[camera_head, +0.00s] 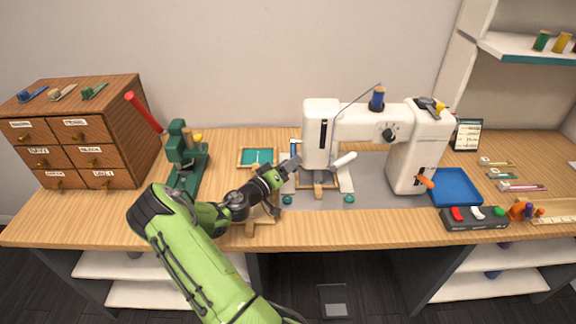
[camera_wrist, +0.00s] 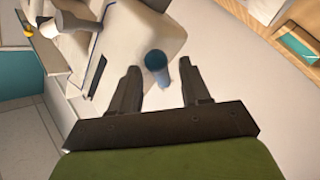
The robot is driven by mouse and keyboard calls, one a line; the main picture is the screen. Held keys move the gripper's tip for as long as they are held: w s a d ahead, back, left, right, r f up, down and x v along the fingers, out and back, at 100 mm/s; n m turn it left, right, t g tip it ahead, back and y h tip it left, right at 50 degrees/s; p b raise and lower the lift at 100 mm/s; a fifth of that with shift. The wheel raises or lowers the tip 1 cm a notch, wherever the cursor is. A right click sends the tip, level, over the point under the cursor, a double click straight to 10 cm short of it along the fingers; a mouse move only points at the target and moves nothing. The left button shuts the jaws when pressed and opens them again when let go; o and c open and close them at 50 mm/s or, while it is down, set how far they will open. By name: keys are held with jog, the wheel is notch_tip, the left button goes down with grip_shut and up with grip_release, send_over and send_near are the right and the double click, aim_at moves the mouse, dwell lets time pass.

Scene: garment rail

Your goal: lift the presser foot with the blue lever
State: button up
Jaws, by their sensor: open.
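The white sewing machine (camera_head: 350,125) stands on the table, its head end toward my gripper. My gripper (camera_head: 290,165) is open beside the left side of that head. In the wrist view, a blue lever (camera_wrist: 155,61) with a round dark knob and a paler stem shows between and beyond the two open fingers (camera_wrist: 159,78). I cannot tell whether either finger touches it.
A green small press with a red handle (camera_head: 185,160) and a wooden drawer cabinet (camera_head: 85,130) stand to the left. A blue tray (camera_head: 455,187), a switch box (camera_head: 475,218) and several small tools lie to the right. A wooden stand (camera_head: 262,213) is close under my gripper.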

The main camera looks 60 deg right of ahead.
jog(key=shift+c, duration=0.3)
grip_shut()
jog(key=shift+a+r+p, duration=0.1)
jog(key=shift+r+p, duration=0.05)
jog(key=shift+p, duration=0.2)
notch_tip(320, 180, up, 8)
jog(key=d+n+g+y+p, duration=0.1)
jog(key=n+y+p, duration=0.5)
jog(key=p, duration=1.3)
jog(key=shift+w+r+n+y, duration=0.2)
jog(key=shift+w+n+y, duration=0.2)
jog(key=shift+y, duration=2)
jog(key=shift+s+d, duration=0.1)
jog(key=shift+d, duration=0.05)
jog(key=shift+o, duration=0.3)
grip_release()
